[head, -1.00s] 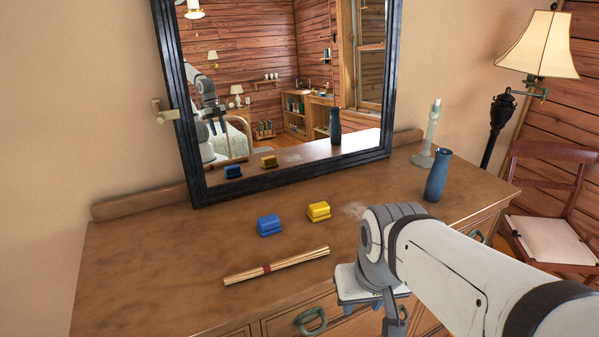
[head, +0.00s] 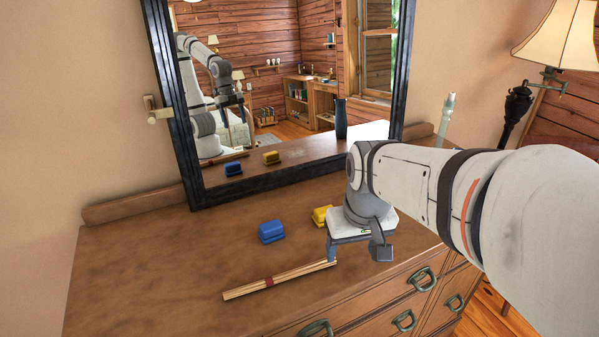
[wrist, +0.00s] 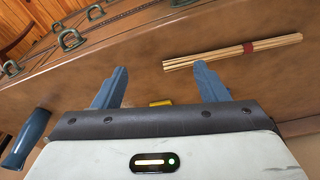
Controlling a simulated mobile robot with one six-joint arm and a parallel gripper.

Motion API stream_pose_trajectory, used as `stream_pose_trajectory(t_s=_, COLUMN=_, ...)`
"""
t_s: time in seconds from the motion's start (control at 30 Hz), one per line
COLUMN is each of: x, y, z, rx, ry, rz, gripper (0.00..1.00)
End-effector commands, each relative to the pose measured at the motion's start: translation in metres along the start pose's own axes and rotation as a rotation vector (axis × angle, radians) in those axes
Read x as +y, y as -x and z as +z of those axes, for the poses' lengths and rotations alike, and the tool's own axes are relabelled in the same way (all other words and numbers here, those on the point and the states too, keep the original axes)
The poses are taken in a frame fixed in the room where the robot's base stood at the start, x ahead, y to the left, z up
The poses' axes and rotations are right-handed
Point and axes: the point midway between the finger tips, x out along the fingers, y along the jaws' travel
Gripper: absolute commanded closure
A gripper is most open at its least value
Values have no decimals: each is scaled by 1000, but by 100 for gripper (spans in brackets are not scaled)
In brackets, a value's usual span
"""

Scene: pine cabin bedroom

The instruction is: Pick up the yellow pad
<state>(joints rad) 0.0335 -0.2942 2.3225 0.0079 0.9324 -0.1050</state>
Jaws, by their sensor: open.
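The yellow pad (head: 320,215) lies on the brown dresser top, partly hidden behind my gripper in the head view. In the wrist view only a small strip of the yellow pad (wrist: 160,103) shows at the edge of the gripper body, between the finger bases. My gripper (head: 358,253) points down over the front part of the dresser, nearer the camera than the pad.
A blue pad (head: 271,232) lies left of the yellow one. A tied bundle of sticks (head: 280,279) lies in front, close to my gripper. A black-framed mirror (head: 172,110) stands behind. A blue vase (wrist: 27,138) shows in the wrist view. The dresser's left side is clear.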

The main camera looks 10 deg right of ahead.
Motion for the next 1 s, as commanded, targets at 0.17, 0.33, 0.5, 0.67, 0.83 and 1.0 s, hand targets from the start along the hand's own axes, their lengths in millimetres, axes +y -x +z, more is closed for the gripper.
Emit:
stream_pose_trajectory(t_s=0.17, x=6, y=-1, z=-79, rx=-65, ry=60, rz=-6, gripper=20)
stream_pose_trajectory(t_s=0.33, x=10, y=-21, z=-144, rx=-117, ry=118, rz=-14, gripper=20)
stream_pose_trajectory(t_s=0.5, x=13, y=-47, z=-189, rx=-157, ry=160, rz=-23, gripper=20)
stream_pose_trajectory(t_s=0.67, x=14, y=-62, z=-208, rx=-176, ry=183, rz=-28, gripper=20)
stream_pose_trajectory(t_s=0.83, x=15, y=-78, z=-211, rx=-183, ry=188, rz=-29, gripper=20)
stream_pose_trajectory(t_s=1.0, x=15, y=-96, z=-207, rx=-182, ry=187, rz=-29, gripper=20)
